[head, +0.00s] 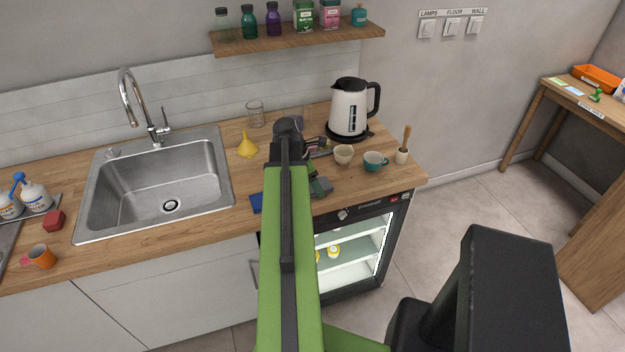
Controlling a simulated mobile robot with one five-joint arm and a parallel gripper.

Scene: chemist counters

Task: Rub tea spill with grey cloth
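My arm reaches over the wooden counter (222,222), and its far end is partly hidden behind its own links. My gripper (322,186) seems to be the small green and grey part low over the counter's front edge, right of the arm. A grey patch shows there, but I cannot tell whether it is the grey cloth or part of the gripper. Whether the fingers are open or shut does not show. I cannot make out a tea spill; the counter behind the arm is hidden. A flat blue piece (256,203) lies just left of the arm.
A kettle (348,108), cream cup (344,154), teal cup (375,161) and pestle pot (402,156) stand right of the arm. A yellow funnel (247,147) and glass beaker (256,115) stand left. The sink (110,190) is further left. A lit fridge (345,250) sits below.

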